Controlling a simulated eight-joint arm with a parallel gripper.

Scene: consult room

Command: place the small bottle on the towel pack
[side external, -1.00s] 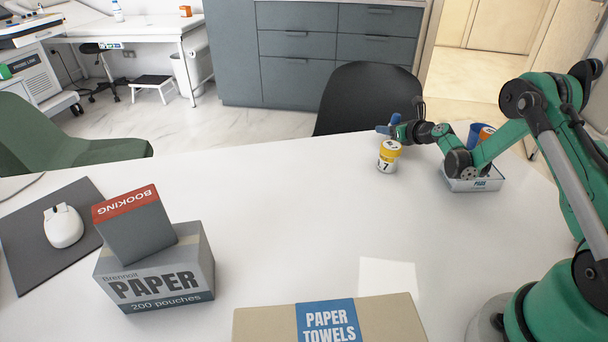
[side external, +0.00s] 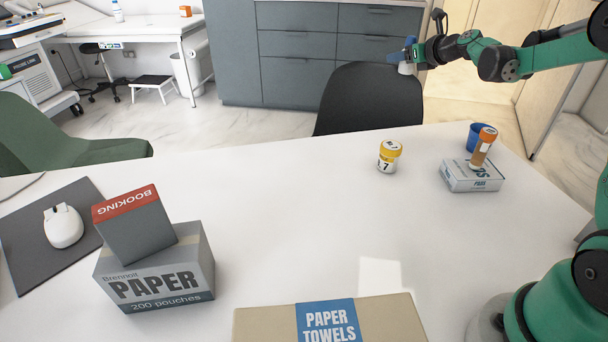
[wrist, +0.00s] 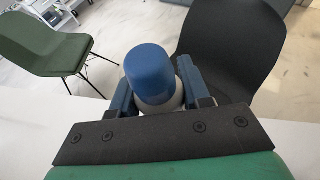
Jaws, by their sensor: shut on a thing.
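The small bottle, white with a blue cap (wrist: 149,72), sits between the fingers in the wrist view. My gripper (side external: 406,56) is shut on it, held high above the far edge of the table, in front of the black chair. In the side view the bottle's white lower part (side external: 405,69) shows below the blue fingers. The towel pack (side external: 272,324) lies at the near edge of the table, tan with a blue "PAPER TOWELS" band, cut off by the frame. Its visible top is bare.
At right an orange bottle (side external: 482,147) stands on a small white box (side external: 472,178) beside a blue cup (side external: 478,136). A booking box (side external: 133,227) rests on a paper pouch box (side external: 160,275). The table's middle is clear.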

